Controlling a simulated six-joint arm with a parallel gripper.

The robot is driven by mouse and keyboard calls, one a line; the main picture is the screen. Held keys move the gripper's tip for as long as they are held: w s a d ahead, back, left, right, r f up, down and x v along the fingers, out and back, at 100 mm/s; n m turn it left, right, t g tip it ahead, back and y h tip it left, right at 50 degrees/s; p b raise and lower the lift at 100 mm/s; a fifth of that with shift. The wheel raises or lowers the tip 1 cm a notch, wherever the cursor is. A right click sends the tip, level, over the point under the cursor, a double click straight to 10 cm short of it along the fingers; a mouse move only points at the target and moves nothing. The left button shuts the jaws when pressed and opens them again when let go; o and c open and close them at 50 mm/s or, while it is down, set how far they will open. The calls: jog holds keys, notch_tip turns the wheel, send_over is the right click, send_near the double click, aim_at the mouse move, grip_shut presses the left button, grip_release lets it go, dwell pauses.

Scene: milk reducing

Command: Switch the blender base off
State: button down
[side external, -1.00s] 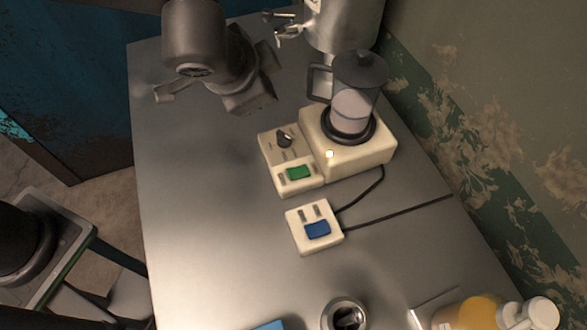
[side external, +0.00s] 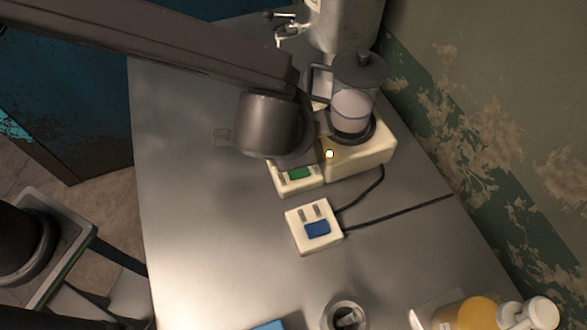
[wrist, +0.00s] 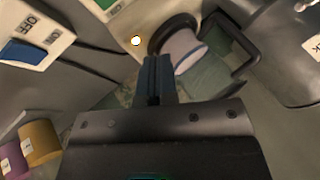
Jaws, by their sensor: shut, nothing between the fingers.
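The cream blender base (side external: 366,156) stands right of centre in the side external view, with a lit lamp (side external: 330,154) on its front. Its control panel with a green switch (side external: 299,173) is partly covered by my wrist, which hides the dark knob. In the wrist view the base shows at the top, with the lamp (wrist: 135,41) and the edge of the green switch (wrist: 105,3). A jar (side external: 352,106) with pale liquid stands on the base. My gripper (wrist: 158,60) is shut and empty, in front of the base in the wrist view; whether it touches cannot be told.
A white socket box with a blue switch (side external: 317,229) lies in front of the base, marked OFF and ON in the wrist view (wrist: 22,52). Cables run to the wall. A metal urn (side external: 345,25) stands behind. Bottles (side external: 478,313) are front right. The left tabletop is clear.

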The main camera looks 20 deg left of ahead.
aim_at(298, 175)
jog(key=shift+s+a+f, duration=0.15)
jog(key=shift+f, duration=1.1)
jog(key=shift+s+a+f, duration=0.15)
jog(key=shift+f, duration=1.05)
jog(key=shift+s+a+f, duration=0.15)
jog(key=shift+f, duration=1.1)
jog(key=shift+f, duration=0.15)
jog(key=shift+f, duration=0.25)
jog(key=shift+s+f, duration=0.1)
jog(key=shift+f, duration=0.2)
jog(key=shift+r, duration=0.1)
jog(key=shift+r, duration=0.65)
jog(key=shift+w+d+r, duration=0.1)
jog(key=shift+w+r, duration=0.05)
jog(key=shift+r, duration=0.7)
jog(key=shift+w+d+r, duration=0.1)
jog(key=shift+r, duration=0.7)
jog(key=shift+w+d+r, duration=0.1)
jog(key=shift+w+r, duration=0.05)
jog(key=shift+r, duration=0.7)
